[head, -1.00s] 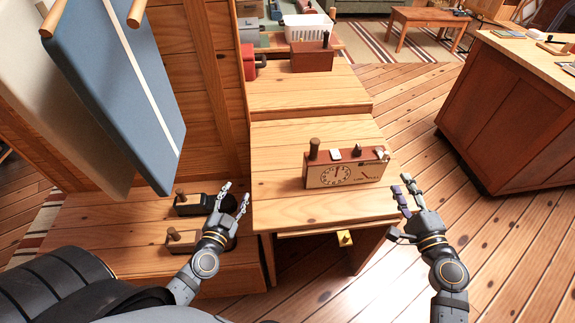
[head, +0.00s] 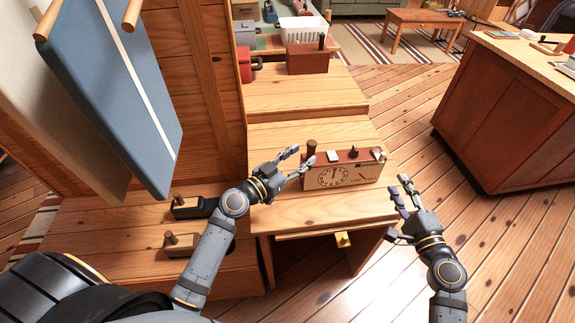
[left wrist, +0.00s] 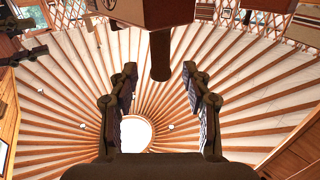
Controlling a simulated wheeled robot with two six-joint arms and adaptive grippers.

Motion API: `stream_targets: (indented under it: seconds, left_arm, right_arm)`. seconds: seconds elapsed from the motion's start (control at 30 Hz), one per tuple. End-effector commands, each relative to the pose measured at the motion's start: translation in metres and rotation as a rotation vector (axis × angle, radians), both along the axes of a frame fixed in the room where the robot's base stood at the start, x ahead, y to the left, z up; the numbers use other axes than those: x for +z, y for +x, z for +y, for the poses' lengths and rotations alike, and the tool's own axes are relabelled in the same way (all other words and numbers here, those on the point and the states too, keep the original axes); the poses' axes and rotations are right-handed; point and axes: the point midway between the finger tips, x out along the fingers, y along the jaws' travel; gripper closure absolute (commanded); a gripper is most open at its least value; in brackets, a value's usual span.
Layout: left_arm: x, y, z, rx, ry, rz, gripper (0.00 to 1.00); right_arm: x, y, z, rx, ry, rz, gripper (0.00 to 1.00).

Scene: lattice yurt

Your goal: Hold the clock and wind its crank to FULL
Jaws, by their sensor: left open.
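The clock (head: 342,176) is a wooden box with a round dial on its front, standing upright on the light wooden table. A brown upright peg (head: 311,147) rises at its top left, and small white and dark parts sit along its top. I cannot tell which part is the crank. My left gripper (head: 298,160) is open at the clock's left end, close to the peg. In the left wrist view the peg (left wrist: 160,55) appears between and beyond the open fingers (left wrist: 160,95), apart from them. My right gripper (head: 400,187) is open and empty, right of the clock.
A blue panel (head: 110,90) hangs at the left. A brown box (head: 307,59) and a white basket (head: 303,29) stand behind. The table (head: 310,212) is clear in front of the clock.

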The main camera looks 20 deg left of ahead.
Motion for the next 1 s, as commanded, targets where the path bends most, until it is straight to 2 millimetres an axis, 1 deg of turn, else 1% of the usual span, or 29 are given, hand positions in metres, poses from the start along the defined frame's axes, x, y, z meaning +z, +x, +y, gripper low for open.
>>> stream_targets:
  seconds: [0.03, 0.1, 0.27, 0.4, 0.63, 0.9, 1.0]
  left_arm:
    - [0.001, 0.01, -0.004, 0.003, -0.005, -0.002, 0.51]
    - [0.001, 0.021, -0.011, 0.001, -0.004, -0.001, 0.51]
    - [0.0, 0.039, -0.02, 0.002, 0.0, -0.001, 0.51]
    - [0.0, 0.045, -0.023, 0.001, 0.0, 0.0, 0.51]
    - [0.0, 0.045, -0.023, 0.001, 0.001, 0.0, 0.51]
    - [0.0, 0.045, -0.023, 0.001, 0.001, 0.0, 0.88]
    - [0.0, 0.045, -0.023, 0.001, 0.001, 0.0, 1.0]
  right_arm:
    - [0.0, 0.0, 0.0, 0.0, 0.0, 0.0, 0.62]
    - [0.0, 0.0, 0.0, 0.0, 0.0, 0.0, 0.62]
    - [0.0, 0.0, 0.0, 0.0, 0.0, 0.0, 0.62]
    - [0.0, 0.0, 0.0, 0.0, 0.0, 0.0, 0.62]
    - [0.0, 0.0, 0.0, 0.0, 0.0, 0.0, 0.62]
    - [0.0, 0.0, 0.0, 0.0, 0.0, 0.0, 0.62]
    - [0.0, 0.0, 0.0, 0.0, 0.0, 0.0, 0.62]
